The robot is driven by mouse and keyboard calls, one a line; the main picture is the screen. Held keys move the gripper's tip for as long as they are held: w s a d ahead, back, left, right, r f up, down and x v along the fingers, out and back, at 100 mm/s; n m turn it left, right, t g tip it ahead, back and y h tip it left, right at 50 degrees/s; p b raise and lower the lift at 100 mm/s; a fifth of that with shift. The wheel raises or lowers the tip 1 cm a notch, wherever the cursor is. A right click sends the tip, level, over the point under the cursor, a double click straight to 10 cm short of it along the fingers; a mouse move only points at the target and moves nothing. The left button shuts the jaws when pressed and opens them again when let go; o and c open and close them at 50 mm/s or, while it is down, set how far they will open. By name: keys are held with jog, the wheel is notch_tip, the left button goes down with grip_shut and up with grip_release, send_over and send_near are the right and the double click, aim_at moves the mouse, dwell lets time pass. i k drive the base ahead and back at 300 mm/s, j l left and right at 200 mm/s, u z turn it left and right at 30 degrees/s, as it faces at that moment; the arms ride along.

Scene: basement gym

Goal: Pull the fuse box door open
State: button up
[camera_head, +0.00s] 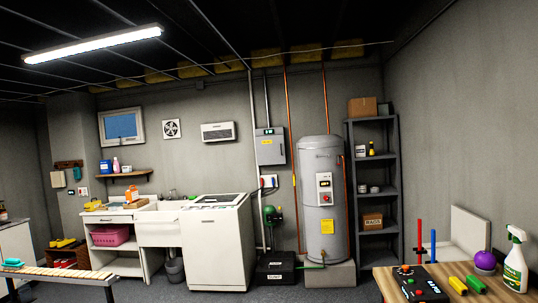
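The fuse box (269,148) is most likely the grey metal box on the back wall, right of the picture's middle. My gripper is not in view.
A white cabinet (218,248) stands on the floor left of the box, and a grey water heater (322,190) stands to its right. A black case (276,267) lies on the floor below. A wooden table (455,277) fills the near right corner. Dark floor lies open in the middle foreground.

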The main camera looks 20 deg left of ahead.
aim_at(270, 150)
jog(key=i+j+u, duration=0.25)
jog(key=i+u, duration=0.2)
jog(key=i, duration=0.3)
jog(key=i+u, duration=0.25)
jog(key=i, duration=4.9)
jog(key=i+z, duration=0.2)
jog(key=i, duration=0.2)
jog(key=i+j+z, duration=0.15)
jog(key=i, duration=0.25)
jog(key=i+j+z, duration=0.2)
jog(key=i, duration=0.25)
jog(key=i+j+z, duration=0.2)
jog(key=i, duration=0.2)
jog(key=i+j+z, duration=0.1)
jog(key=i, duration=0.3)
jog(key=i+j+z, duration=0.1)
jog(key=i+j, duration=0.15)
jog(key=i, duration=0.2)
jog(key=i+j+z, duration=0.1)
jog(key=i, duration=0.3)
jog(key=j, duration=0.1)
